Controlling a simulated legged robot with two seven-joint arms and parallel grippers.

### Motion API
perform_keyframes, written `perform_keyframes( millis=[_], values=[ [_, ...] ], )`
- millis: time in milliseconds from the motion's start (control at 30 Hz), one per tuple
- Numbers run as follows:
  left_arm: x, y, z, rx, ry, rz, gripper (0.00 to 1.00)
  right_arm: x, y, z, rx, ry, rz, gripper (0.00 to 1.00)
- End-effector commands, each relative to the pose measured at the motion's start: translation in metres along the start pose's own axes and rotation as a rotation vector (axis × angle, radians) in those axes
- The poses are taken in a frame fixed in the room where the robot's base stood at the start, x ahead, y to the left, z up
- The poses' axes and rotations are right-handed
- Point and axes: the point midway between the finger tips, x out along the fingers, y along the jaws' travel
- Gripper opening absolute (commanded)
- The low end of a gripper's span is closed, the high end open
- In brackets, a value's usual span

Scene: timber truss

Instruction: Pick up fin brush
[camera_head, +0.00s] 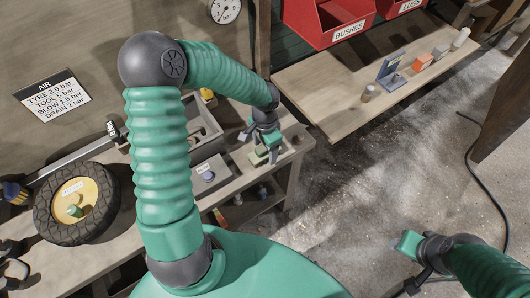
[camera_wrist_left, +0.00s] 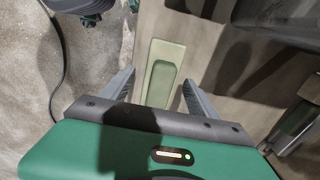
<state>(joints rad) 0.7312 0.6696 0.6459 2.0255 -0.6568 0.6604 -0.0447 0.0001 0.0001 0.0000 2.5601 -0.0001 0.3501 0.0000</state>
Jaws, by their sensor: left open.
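A pale green, flat rectangular piece with a raised narrower block (camera_wrist_left: 163,78), which looks like the fin brush, lies on the wooden bench in the left wrist view. In the head view a pale green piece (camera_head: 259,157) shows at the bench edge under my left gripper (camera_head: 263,147). In the left wrist view my left gripper (camera_wrist_left: 157,88) is open, its fingers on either side of the piece and apart from it. The piece's near end is hidden by the gripper body. My right gripper (camera_head: 402,247) hangs over the floor; its fingers are too small to judge.
A grey tray (camera_head: 203,135) and a grey box (camera_head: 210,174) stand on the bench left of my left gripper. A wheel (camera_head: 77,203) lies further left. A wooden shelf (camera_head: 350,105) with small items and red bins (camera_head: 325,20) is at the right.

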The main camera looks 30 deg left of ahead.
Motion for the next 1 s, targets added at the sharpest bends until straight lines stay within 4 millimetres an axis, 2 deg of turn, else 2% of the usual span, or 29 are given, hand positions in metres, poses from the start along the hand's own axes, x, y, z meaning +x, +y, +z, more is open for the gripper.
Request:
perform_keyframes(
  millis=[100, 633, 1000],
  values=[
    [-0.0007, -0.0003, 0.0, -0.001, 0.0, 0.0, 0.68, -0.0004, 0.0, -0.0002, 0.0, 0.0, 0.0, 0.48],
    [-0.001, -0.0003, -0.0001, -0.001, 0.0, 0.0, 0.0, -0.0004, 0.0, -0.0001, 0.0, 0.0, 0.0, 0.48],
    [-0.0083, -0.0006, -0.0003, -0.002, 0.0, -0.001, 0.0, -0.0022, 0.0, -0.0006, 0.0, 0.0, 0.0, 0.48]
  ],
)
